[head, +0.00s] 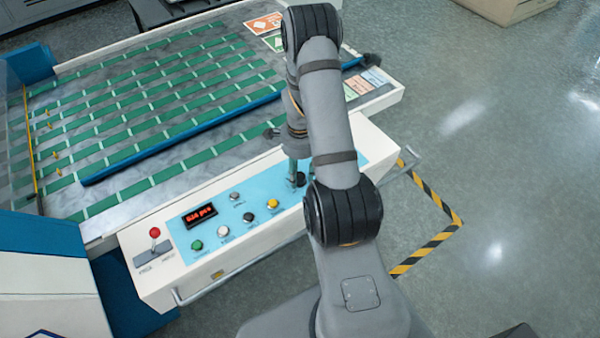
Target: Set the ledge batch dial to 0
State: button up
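The light-blue control panel (215,215) lies on the white ledge at the front of the machine. A dark round knob (299,180), possibly the batch dial, sits near the panel's right end, partly hidden by my arm. Its pointer and markings cannot be read. My gripper (292,172) points down at that end, just beside or above the knob. Contact cannot be told, and its fingers are mostly hidden behind my arm. A red-lit display (199,216) on the panel shows small text, hard to read.
Green, white, yellow and dark buttons (222,231) line the panel. A red-knobbed lever (155,234) stands at its left. A long blue bar (190,133) crosses the striped bed. A rail runs along the ledge's front.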

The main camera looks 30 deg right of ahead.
grip_shut()
dwell(0.5)
jog(key=n+b, duration=0.3)
jog(key=n, duration=0.1)
jog(key=shift+f+n+b, duration=0.2)
jog(key=shift+n+b, duration=0.1)
jog(key=shift+b, duration=0.1)
jog(key=n+b, duration=0.3)
jog(key=n, duration=0.3)
jog(key=shift+r, duration=0.1)
jog(key=n+b, duration=0.2)
jog(key=n, duration=0.4)
jog(key=shift+n, duration=0.4)
jog(key=n, duration=0.6)
jog(key=shift+r+b, duration=0.1)
jog(key=shift+b, duration=0.2)
jog(key=shift+n, duration=0.4)
jog(key=shift+o, duration=1.1)
grip_release()
